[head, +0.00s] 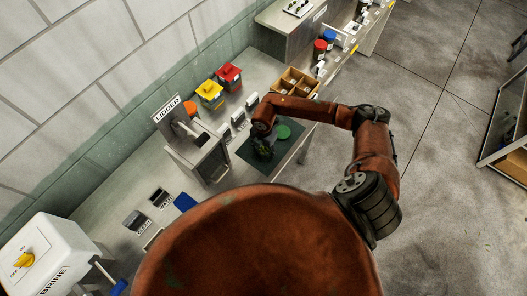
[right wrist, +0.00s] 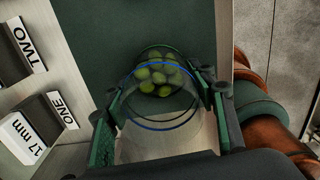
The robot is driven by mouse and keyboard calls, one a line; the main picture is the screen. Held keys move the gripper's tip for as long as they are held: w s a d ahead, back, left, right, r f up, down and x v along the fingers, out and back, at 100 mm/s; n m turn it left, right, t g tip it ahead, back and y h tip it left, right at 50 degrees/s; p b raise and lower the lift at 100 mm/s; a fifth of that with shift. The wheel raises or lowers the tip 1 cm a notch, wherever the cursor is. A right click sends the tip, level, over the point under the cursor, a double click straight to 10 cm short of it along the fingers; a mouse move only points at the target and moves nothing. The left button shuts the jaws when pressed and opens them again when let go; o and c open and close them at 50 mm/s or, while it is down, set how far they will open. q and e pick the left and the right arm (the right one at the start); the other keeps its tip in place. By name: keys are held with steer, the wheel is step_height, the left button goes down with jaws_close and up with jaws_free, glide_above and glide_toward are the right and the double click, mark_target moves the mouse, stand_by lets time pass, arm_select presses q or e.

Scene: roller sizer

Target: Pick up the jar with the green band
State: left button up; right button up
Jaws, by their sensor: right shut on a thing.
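A clear jar (right wrist: 160,84) with several green round fruits at its bottom is between the fingers of my right gripper (right wrist: 165,104) in the right wrist view. A blue ring circles the jar; I see no green band on it. The fingers press on both its sides. In the head view my right gripper (head: 263,149) is over the dark green mat (head: 297,148), and the jar is mostly hidden there. I cannot tell whether the jar touches the mat. My left gripper is not in view.
A green disc (head: 283,131) lies on the mat beside my gripper. The LIDDER machine (head: 196,150) stands to the left. A wooden divided box (head: 296,84), a red bin (head: 229,75) and a yellow bin (head: 210,92) stand behind.

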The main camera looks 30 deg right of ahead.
steer(key=c, duration=0.3)
